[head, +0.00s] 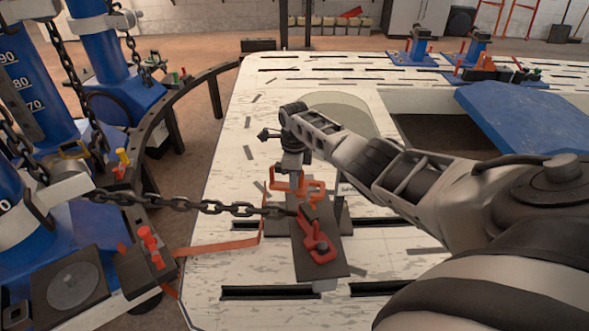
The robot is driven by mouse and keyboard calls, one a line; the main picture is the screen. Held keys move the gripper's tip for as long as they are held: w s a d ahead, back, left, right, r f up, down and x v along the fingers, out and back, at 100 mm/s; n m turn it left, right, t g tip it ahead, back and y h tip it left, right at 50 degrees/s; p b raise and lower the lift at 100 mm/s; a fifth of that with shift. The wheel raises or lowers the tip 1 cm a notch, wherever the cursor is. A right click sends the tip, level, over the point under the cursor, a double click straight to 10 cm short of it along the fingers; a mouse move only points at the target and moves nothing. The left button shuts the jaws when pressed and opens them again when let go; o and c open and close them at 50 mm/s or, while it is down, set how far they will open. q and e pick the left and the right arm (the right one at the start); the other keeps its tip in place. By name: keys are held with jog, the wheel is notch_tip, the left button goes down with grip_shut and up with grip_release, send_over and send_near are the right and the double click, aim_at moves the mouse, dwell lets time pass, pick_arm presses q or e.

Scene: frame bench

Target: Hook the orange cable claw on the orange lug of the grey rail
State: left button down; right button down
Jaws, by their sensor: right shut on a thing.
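My right gripper (291,172) points down over the bench and is shut on the orange cable claw (309,184), a bent orange frame. The fingertips are small and partly hidden. The grey rail (307,265) is a dark flat piece just in front of the claw. An orange lug (320,254) with a dark centre sits on the rail's near part. The claw shows above and behind the lug in the picture, with a gap between them. An orange strap (220,247) runs from the left towards the claw. My left gripper is out of view.
A dark chain (190,205) stretches from the blue tower (30,255) at left to the rail, crossing close below the claw. The white bench (250,115) has dark slots and a rectangular opening. A blue plate (535,125) lies at right. The bench's left front is mostly free.

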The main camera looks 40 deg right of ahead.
notch_tip(320, 180, down, 2)
jog(key=shift+f+b, duration=0.1)
jog(key=shift+b, duration=0.6)
jog(key=shift+f+b, duration=1.3)
jog(key=shift+f, duration=0.45)
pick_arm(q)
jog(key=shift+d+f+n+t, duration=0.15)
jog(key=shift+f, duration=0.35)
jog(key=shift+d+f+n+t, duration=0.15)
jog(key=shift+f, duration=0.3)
pick_arm(e)
jog(key=shift+f, duration=0.35)
jog(key=c, duration=1.2)
grip_release()
jog(key=shift+f, duration=0.1)
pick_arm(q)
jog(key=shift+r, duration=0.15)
